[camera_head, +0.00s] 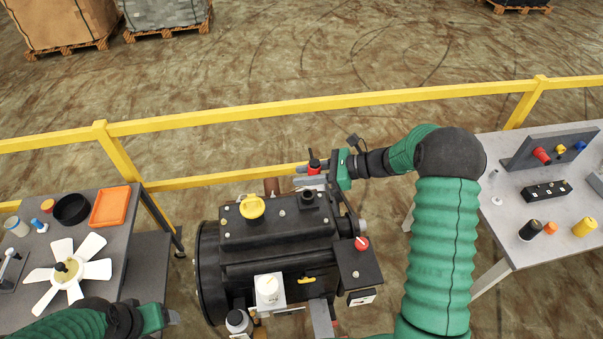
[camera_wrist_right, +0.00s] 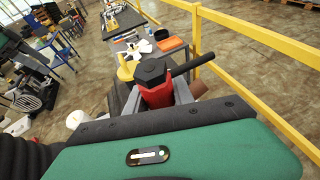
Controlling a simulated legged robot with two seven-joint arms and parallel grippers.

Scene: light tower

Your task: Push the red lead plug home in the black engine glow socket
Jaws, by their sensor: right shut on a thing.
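The red lead plug (camera_head: 314,169) has a black top and is held between the grey fingers of my right gripper (camera_head: 308,174), above the back right of the black engine (camera_head: 265,245). In the right wrist view the plug's red body (camera_wrist_right: 157,95) and black hexagonal cap stand between the fingers of my right gripper (camera_wrist_right: 160,98). A short black round fitting (camera_head: 308,198) stands on the engine top just below the gripper; I cannot tell if it is the glow socket. The plug's lower end is hidden. My left gripper (camera_head: 172,318) is at the lower left, beside the engine; its jaw gap is unclear.
The engine carries a yellow cap (camera_head: 252,206) and a red knob (camera_head: 361,243). A left table holds a white fan (camera_head: 70,268) and an orange tray (camera_head: 110,206). A right table (camera_head: 490,215) holds several small parts. A yellow rail (camera_head: 300,107) runs behind the engine.

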